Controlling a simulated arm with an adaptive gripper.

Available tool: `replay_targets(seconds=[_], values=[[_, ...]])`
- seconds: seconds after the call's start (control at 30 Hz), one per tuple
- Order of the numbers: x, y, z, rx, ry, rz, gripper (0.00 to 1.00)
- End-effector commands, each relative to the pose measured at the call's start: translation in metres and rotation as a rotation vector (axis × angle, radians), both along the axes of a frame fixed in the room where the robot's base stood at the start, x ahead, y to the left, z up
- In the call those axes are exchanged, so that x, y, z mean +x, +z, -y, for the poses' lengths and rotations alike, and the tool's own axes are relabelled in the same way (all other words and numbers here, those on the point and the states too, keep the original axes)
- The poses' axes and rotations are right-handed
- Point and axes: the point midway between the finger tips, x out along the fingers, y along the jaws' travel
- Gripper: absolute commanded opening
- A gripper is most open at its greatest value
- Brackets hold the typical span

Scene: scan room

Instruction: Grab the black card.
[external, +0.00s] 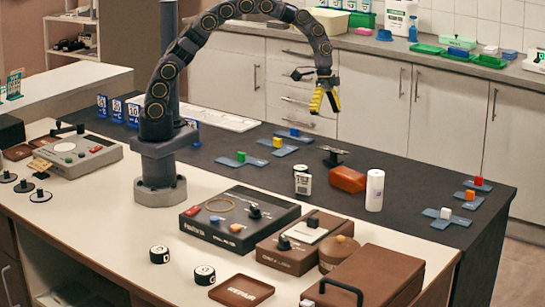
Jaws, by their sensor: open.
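My gripper (325,99), with yellow and dark fingers, hangs open above the dark tabletop and points down. Nothing shows between its fingers. I cannot pick out a black card for certain. A small dark, flat-topped object (335,154) stands on the dark tabletop below my gripper, well apart from it; it is too small to tell whether it is a card.
A white cylinder (375,190), an orange-brown block (347,179) and a small white-labelled container (303,181) stand nearby. Several blue plates with coloured cubes lie around. A black box (240,219) and brown cases (365,276) crowd the front.

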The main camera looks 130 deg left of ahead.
Motion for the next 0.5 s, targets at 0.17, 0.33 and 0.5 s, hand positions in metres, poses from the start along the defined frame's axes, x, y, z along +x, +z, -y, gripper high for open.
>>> replay_targets(seconds=[0.17,0.33,0.5], values=[[-0.033,-0.057,-0.104,0.039,0.029,0.081,0.84],[-0.086,-0.109,-0.181,0.106,0.042,0.143,0.84],[-0.131,-0.145,-0.223,0.157,0.047,0.174,0.84]])
